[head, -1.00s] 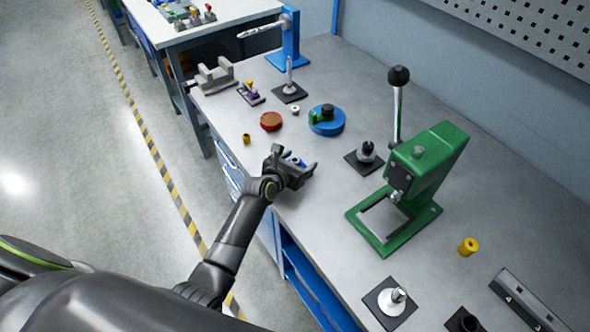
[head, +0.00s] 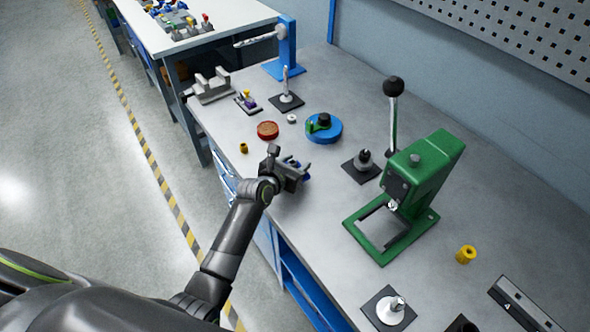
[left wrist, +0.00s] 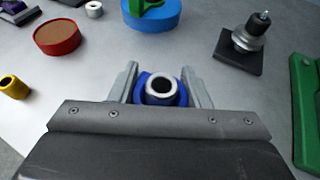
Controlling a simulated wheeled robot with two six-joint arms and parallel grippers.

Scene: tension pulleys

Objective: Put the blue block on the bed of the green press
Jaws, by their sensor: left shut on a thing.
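The blue block (left wrist: 142,94) shows in the left wrist view between my left fingers, with a pale metal ring in its top. My left gripper (head: 298,170) is shut on it, near the front edge of the bench; both fingers touch its sides. In the head view only a bit of blue shows between the fingers. The green press (head: 428,172) stands to the right of the gripper, with its lever up. Its bed (head: 384,228), a grey plate in a green base, is bare. My right gripper is not in view.
A black base with a metal post (head: 362,166) stands between my gripper and the press. A red disc (head: 267,130), a blue round part (head: 327,133) and a small yellow bushing (head: 243,148) lie beyond. A yellow cylinder (head: 466,254) stands right of the press.

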